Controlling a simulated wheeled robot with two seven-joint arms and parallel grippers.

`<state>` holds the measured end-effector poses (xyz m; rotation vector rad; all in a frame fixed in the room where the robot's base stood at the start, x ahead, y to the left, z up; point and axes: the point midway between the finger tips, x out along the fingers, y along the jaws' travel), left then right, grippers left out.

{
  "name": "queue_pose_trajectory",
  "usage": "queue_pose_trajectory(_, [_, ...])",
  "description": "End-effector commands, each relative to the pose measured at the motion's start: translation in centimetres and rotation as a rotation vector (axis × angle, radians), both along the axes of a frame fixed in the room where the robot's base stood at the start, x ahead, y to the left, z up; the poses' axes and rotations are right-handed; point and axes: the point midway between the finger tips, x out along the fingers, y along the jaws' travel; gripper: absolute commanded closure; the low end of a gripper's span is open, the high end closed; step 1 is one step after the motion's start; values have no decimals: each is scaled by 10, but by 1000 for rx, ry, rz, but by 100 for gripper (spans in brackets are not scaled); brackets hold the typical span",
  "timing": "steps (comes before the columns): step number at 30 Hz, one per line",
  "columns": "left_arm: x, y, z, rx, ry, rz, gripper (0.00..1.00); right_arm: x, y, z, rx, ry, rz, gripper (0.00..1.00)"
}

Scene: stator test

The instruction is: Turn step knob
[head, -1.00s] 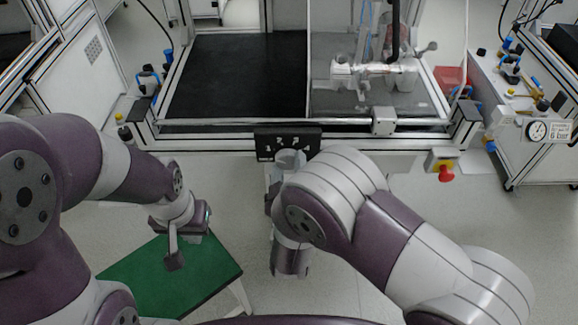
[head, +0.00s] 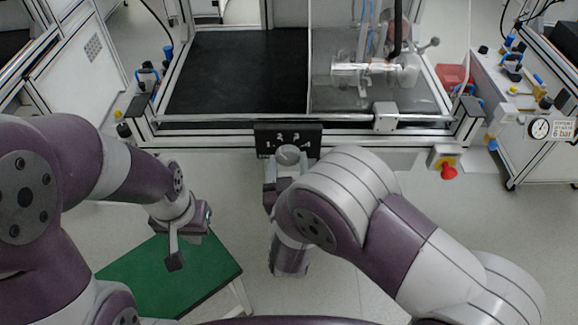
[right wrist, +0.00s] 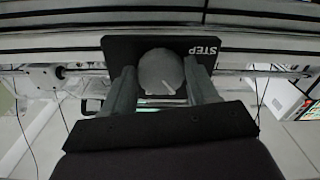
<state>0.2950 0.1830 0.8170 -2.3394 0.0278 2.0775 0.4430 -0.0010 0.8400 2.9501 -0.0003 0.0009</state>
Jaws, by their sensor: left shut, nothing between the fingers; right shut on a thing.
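The step knob (right wrist: 160,72) is a round grey dial with a white pointer line, on a black panel (right wrist: 120,50) marked STEP, which appears upside down in the right wrist view. In the head view the black panel (head: 263,142) is on the front of the workstation. My right gripper (right wrist: 163,84) is shut on the knob, with one finger on each side of it. In the head view my right gripper (head: 287,163) is at the panel, partly hidden by my own arm. My left gripper (head: 175,258) is shut and empty, over a green-topped table.
The green table (head: 150,285) stands at the lower left. The workstation has a dark bed (head: 235,75) and a front rail. A red emergency button (head: 448,172) is right of the panel. A pressure gauge (head: 540,128) sits on the right bench.

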Motion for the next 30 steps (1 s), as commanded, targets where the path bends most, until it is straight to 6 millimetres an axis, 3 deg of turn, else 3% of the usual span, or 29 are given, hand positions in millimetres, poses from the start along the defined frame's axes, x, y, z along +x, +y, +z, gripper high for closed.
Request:
queue_pose_trajectory(12, [0, 0, -10, 0, 0, 0, 100, 0, 1, -1, 222, 0, 0, 72])
queue_pose_trajectory(30, [0, 0, -11, 0, 0, 0, 100, 0, 1, 0, 271, 1, 0, 72])
